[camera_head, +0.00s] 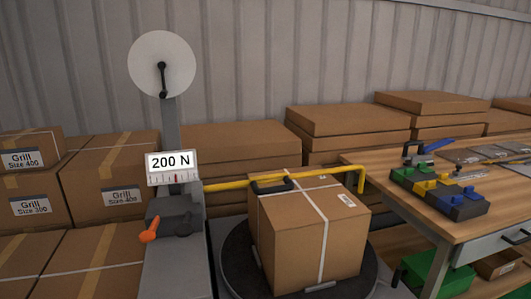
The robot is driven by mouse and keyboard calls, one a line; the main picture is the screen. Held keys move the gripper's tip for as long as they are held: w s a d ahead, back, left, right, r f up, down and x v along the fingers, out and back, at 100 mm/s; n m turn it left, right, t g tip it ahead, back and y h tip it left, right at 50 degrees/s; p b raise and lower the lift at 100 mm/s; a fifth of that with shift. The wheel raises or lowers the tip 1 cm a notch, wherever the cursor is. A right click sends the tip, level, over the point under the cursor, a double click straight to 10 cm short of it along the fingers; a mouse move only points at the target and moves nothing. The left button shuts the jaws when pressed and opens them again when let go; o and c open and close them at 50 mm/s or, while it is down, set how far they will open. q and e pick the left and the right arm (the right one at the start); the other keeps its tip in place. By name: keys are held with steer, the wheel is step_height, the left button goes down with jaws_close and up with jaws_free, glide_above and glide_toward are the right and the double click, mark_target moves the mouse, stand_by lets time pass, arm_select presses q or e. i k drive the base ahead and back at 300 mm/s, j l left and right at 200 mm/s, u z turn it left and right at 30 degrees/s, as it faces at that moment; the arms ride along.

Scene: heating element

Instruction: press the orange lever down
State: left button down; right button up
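The orange lever (149,230) is on the left side of a grey strapping machine (176,243), at the lower part of its column. It slants down to the left from a dark mount. A sign reading 200 N (173,167) sits above it, and a white reel (162,65) tops the column. A yellow arm (278,181) reaches right from the machine over a strapped cardboard box (310,240). Neither of my grippers shows in the head view.
The box stands on a dark round turntable (238,258). Cardboard boxes (111,180) are stacked at the left, and flat cartons (345,120) behind. A wooden workbench (440,215) with coloured bins and tools stands at the right. A green crate (432,272) is below it.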

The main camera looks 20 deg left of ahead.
mark_target(148, 236)
steer(key=u, duration=1.3)
